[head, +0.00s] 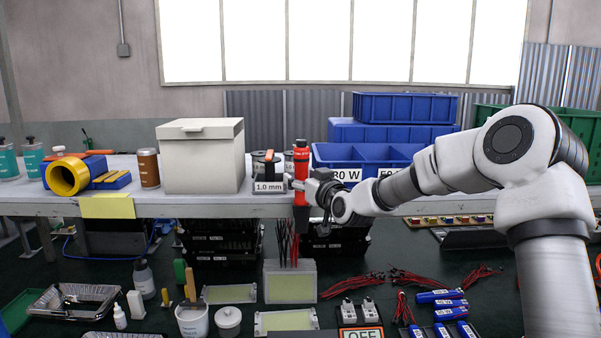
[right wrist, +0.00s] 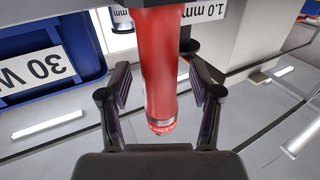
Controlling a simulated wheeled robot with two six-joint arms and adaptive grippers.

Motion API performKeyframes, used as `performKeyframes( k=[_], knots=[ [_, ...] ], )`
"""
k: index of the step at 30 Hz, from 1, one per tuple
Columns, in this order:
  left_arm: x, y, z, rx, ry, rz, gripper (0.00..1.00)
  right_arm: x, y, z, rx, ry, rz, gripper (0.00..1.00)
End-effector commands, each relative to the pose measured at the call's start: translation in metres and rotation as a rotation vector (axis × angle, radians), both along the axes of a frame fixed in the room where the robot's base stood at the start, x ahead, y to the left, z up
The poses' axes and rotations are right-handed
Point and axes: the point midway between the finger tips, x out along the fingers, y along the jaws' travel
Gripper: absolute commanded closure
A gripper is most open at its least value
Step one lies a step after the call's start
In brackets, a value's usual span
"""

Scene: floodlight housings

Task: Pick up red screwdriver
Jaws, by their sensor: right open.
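The red screwdriver (head: 300,172) stands upright at the front edge of the workbench in the head view, in front of the small "1.0 mm" holder. My right gripper (head: 297,184) reaches it from the right, at about the middle of its height. In the right wrist view the red screwdriver (right wrist: 160,65) lies between the two open fingers of my right gripper (right wrist: 160,95). Gaps show on both sides of it, so the fingers look apart from it. My left gripper is not in view.
Left of the screwdriver are the "1.0 mm" holder (head: 268,186) and a beige lidded box (head: 202,157). A blue bin labelled "30 W" (head: 365,157) stands close on the right. The bench (head: 150,204) has a front edge with crowded trays and parts below it.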

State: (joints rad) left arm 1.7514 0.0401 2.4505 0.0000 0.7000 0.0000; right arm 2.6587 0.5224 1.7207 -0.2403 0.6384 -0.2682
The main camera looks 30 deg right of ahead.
Motion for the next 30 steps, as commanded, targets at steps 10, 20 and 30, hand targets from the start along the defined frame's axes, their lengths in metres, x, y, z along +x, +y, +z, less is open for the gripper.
performKeyframes(
  k=[10,20,30],
  knots=[
    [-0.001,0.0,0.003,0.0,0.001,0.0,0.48,0.01,-0.001,-0.002,0.0,0.001,0.001,0.57],
    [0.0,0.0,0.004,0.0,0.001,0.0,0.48,0.01,-0.001,0.0,0.0,-0.002,0.001,1.0],
    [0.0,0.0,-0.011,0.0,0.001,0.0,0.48,0.009,-0.001,0.033,-0.003,-0.01,0.0,1.0]
  ],
)
